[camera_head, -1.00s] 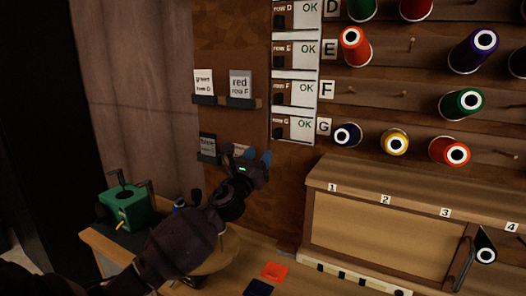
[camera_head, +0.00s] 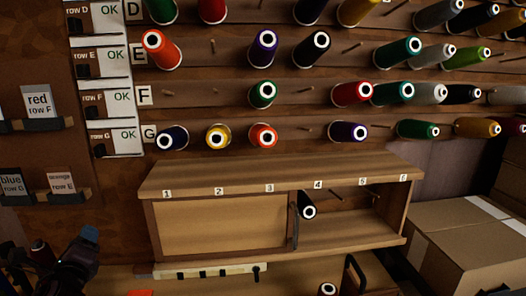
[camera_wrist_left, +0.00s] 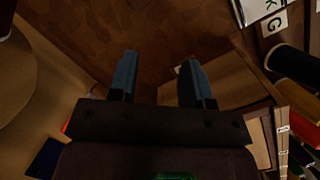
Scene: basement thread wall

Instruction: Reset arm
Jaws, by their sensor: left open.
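My left gripper (camera_head: 88,240) shows at the lower left of the head view, in front of the brown wall and apart from the spools. In the left wrist view its two blue fingers (camera_wrist_left: 157,82) stand apart with nothing between them. My right gripper is in neither view.
Thread spools, such as a red one (camera_head: 160,50), sit on pegs in rows E to G. Below is a wooden cabinet (camera_head: 225,228) with a sliding panel and a black spool (camera_head: 307,206) in its open part. A cardboard box (camera_head: 460,245) stands at the right.

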